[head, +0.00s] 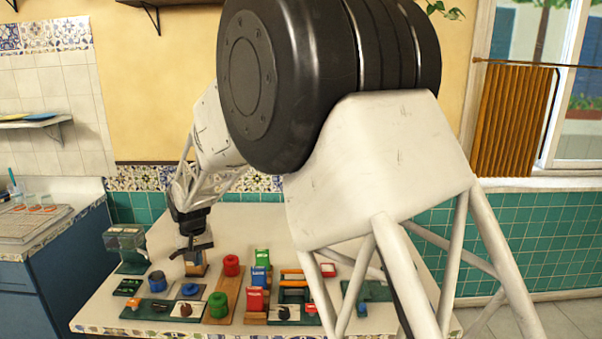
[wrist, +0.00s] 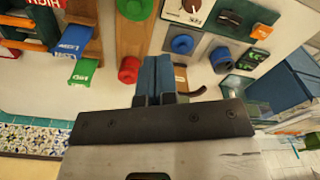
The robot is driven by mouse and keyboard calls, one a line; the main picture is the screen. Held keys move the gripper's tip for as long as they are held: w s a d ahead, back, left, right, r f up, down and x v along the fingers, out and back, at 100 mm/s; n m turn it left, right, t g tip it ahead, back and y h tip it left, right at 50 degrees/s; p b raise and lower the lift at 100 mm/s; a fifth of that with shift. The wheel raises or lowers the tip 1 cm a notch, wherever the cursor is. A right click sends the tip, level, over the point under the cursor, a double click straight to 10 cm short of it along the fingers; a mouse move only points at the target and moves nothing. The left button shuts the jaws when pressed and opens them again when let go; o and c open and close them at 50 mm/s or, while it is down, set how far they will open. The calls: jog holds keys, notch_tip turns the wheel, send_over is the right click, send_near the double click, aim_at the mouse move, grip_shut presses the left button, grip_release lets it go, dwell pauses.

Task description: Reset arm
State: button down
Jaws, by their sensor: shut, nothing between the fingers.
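My gripper (head: 193,250) hangs low over the back left part of the white table (head: 240,222), fingers pointing down. In the wrist view its two blue-grey fingers (wrist: 157,74) are pressed together with nothing between them. A tan block with a dark curved handle (wrist: 183,82) lies right beside the fingers; it also shows just under the gripper in the head view (head: 197,270). I cannot tell whether the fingers touch it. My large arm links hide the right part of the table in the head view.
A red knob (head: 231,265), a green knob (head: 218,305) and red, blue and green labelled blocks stand on boards to the right. Bare table lies behind the boards.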

jog(key=s+d+r+m, duration=0.1)
jog(key=s+d+r, duration=0.4)
jog(key=d, duration=0.5)
jog(key=s+d+r+m+t, duration=0.1)
jog(key=s+d+r, duration=0.3)
jog(key=d, duration=0.6)
jog(key=s+d+r+m, duration=0.1)
jog(key=s+d+r, duration=0.4)
jog(key=d, duration=0.5)
jog(key=s+d+f+m, duration=0.1)
jog(key=s+d, duration=0.7)
jog(key=s, duration=0.4)
jog(key=s+d+f+m+t, duration=0.1)
jog(key=s+d, duration=0.8)
jog(key=s, duration=0.4)
jog(key=shift+s+d, duration=0.2)
jog(key=shift+d, duration=0.1)
